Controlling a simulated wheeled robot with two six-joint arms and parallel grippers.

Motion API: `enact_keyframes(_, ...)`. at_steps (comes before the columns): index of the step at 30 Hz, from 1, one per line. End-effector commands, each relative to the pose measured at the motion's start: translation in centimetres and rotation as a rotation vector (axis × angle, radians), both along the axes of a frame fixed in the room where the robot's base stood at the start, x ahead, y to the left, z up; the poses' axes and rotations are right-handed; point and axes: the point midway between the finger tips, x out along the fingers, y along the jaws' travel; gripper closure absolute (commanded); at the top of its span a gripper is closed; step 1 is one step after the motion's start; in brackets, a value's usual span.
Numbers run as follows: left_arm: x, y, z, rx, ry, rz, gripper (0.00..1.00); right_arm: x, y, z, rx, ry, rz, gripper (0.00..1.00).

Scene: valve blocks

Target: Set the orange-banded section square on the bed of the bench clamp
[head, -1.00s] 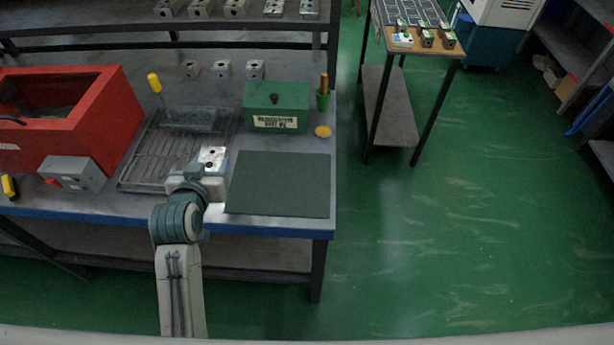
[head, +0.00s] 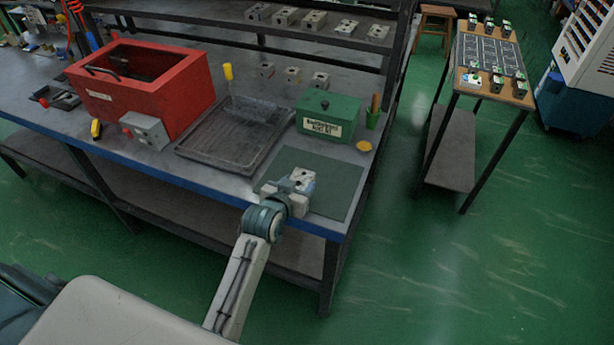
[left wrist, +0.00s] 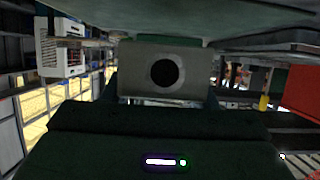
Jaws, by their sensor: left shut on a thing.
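A grey metal valve section (head: 303,177) with dark holes is held in my left gripper (head: 291,187), above the dark green mat on the bench. In the left wrist view the section (left wrist: 165,74) shows a flat grey face with one round dark hole, between the fingers. No orange band can be made out on it. A yellow-topped handle (head: 228,72) stands at the back of the dark metal tray (head: 190,150); I cannot tell clearly whether it belongs to the bench clamp. The clamp's bed cannot be made out. My right gripper is not in view.
The green mat (head: 335,170) lies at the bench's right front. Behind it stand a green box (head: 328,116), a green cup (head: 373,118) and a yellow disc (head: 363,146). A red bin (head: 140,85) and grey switch box (head: 145,131) are left. Several blocks sit on a side table (head: 488,60).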

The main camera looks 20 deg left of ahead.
Motion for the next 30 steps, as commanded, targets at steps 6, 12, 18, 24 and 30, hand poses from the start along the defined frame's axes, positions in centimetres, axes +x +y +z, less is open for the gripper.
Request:
enact_keyframes(6,4.8,-0.1,-0.1,0.000,-0.003,0.000,0.85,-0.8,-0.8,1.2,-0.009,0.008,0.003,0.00)
enact_keyframes(12,6.1,-0.1,-0.6,0.000,-0.002,0.000,0.85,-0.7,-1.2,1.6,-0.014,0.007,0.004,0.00)
enact_keyframes(18,6.0,-0.1,-3.3,0.001,0.001,0.001,0.85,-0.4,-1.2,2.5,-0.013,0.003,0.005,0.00)
enact_keyframes(24,6.0,-0.1,-4.0,0.000,-0.003,0.001,0.85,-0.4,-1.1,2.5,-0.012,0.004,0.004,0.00)
enact_keyframes(30,6.0,-0.1,-4.2,0.000,-0.003,0.001,0.85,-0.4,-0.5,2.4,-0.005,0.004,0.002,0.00)
